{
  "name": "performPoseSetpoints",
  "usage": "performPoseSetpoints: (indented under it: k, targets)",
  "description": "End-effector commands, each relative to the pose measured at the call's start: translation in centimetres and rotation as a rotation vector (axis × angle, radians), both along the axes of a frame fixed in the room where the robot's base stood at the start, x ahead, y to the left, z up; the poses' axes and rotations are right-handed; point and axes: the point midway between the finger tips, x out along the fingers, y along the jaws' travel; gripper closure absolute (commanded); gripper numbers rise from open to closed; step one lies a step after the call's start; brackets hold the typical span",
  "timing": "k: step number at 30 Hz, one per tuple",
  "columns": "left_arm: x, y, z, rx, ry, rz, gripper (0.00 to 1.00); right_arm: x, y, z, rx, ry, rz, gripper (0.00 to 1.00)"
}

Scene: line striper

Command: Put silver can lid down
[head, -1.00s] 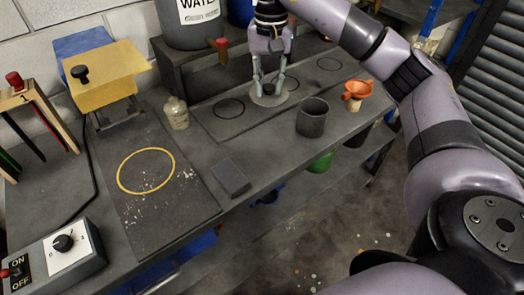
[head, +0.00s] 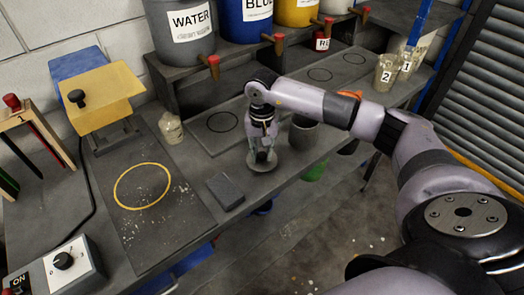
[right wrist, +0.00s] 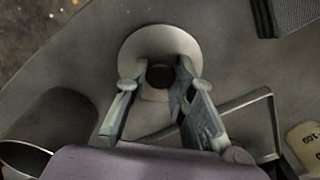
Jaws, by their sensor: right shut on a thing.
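The silver can lid (head: 264,166) is a round grey disc with a dark knob. My right gripper (head: 262,151) points down and is shut on the knob. The lid is over the front part of the bench, left of the grey can (head: 303,135); I cannot tell whether it touches the bench. In the right wrist view the lid (right wrist: 150,40) lies beyond the fingertips (right wrist: 157,76), with the knob (right wrist: 160,76) between them. The can is partly hidden by my right arm. My left gripper is not in view.
A dark block (head: 225,191) lies left of the lid. A small bottle (head: 171,128) stands farther back. The bench's front edge is close to the lid. Paint buckets, including one labelled WATER (head: 184,32), stand on the rear shelf. Two numbered cups (head: 385,72) stand right.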

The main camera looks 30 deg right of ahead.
Motion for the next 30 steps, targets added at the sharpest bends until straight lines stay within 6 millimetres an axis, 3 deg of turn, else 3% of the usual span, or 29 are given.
performPoseSetpoints:
  k: [14, 15, 23, 30]
  targets:
    - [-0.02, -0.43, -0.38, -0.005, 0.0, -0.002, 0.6, 0.01, -0.01, -1.18, -0.001, -0.001, 0.0, 1.0]
    - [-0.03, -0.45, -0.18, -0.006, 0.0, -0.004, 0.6, 0.01, -0.02, -0.97, -0.001, -0.001, 0.0, 0.75]
    - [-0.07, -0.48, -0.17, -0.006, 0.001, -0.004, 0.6, 0.0, -0.01, -0.95, -0.001, -0.001, 0.0, 0.57]
    - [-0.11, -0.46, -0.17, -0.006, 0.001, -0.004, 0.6, 0.0, -0.01, -0.94, -0.001, -0.001, 0.0, 0.57]
